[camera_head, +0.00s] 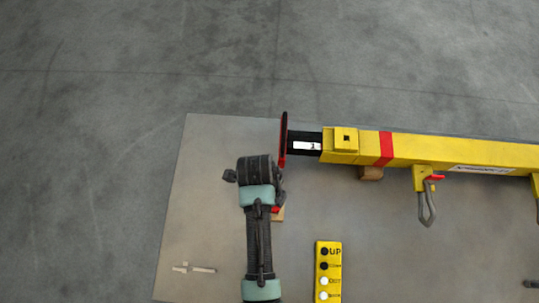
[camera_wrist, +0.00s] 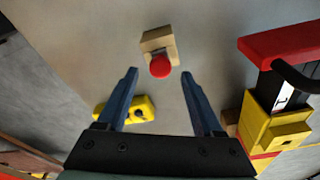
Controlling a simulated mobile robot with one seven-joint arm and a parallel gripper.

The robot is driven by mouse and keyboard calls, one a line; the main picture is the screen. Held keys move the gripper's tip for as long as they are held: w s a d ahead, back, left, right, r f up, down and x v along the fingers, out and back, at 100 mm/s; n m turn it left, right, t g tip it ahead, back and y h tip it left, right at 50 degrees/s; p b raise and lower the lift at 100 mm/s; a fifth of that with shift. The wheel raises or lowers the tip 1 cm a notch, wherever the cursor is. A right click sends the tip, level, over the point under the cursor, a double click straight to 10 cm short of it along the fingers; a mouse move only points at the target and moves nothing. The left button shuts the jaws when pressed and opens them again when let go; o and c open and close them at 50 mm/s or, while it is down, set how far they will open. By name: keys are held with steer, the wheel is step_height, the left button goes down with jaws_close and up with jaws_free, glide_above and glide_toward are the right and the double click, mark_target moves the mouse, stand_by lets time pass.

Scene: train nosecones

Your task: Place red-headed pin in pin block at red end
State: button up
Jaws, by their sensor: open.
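The red-headed pin shows its round red head (camera_wrist: 160,66) in the wrist view, at a small wooden block (camera_wrist: 158,40); its shaft is hidden. In the head view the red head (camera_head: 276,209) is partly covered by my arm. My gripper (camera_wrist: 159,73) is open and empty, its two blue fingers on either side of the red head in the picture; I cannot tell the depth gap. The yellow pin block with a square top (camera_head: 341,143) sits on the yellow beam, near its end with the red plate (camera_head: 284,140). It also shows at right in the wrist view (camera_wrist: 278,130).
The yellow beam (camera_head: 455,152) runs right, with a red band and a hanging hook (camera_head: 427,207). A yellow button panel (camera_head: 328,270) lies on the grey table (camera_head: 200,220) in front. The table's left part is mostly clear.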

steer(key=w+a+r+n+t+y, duration=0.1)
steer(key=w+r+n+t, duration=0.35)
steer(key=w+r, duration=0.65)
steer(key=w+r+n+t, duration=0.3)
steer(key=w+r+t, duration=0.15)
steer(key=r, duration=1.15)
steer(key=w+a+r+n+t+y, duration=0.1)
steer(key=w+r+n+t, duration=0.45)
steer(key=r, duration=0.85)
step_height(320, 180, up, 16)
steer(key=d+n+t, duration=0.1)
steer(key=n+t, duration=0.2)
steer(key=t, duration=0.3)
steer(key=s+d+r+n+t, duration=0.1)
steer(key=s+r+n+t, duration=0.2)
steer(key=r, duration=0.6)
steer(key=s+r+n+t, duration=0.3)
steer(key=s+r+t, duration=0.1)
steer(key=s+r, duration=0.4)
steer(key=shift+s+d+r+h, duration=0.3)
steer(key=shift+d+r+h, duration=0.1)
steer(key=shift+r, duration=0.35)
steer(key=shift+t, duration=0.25)
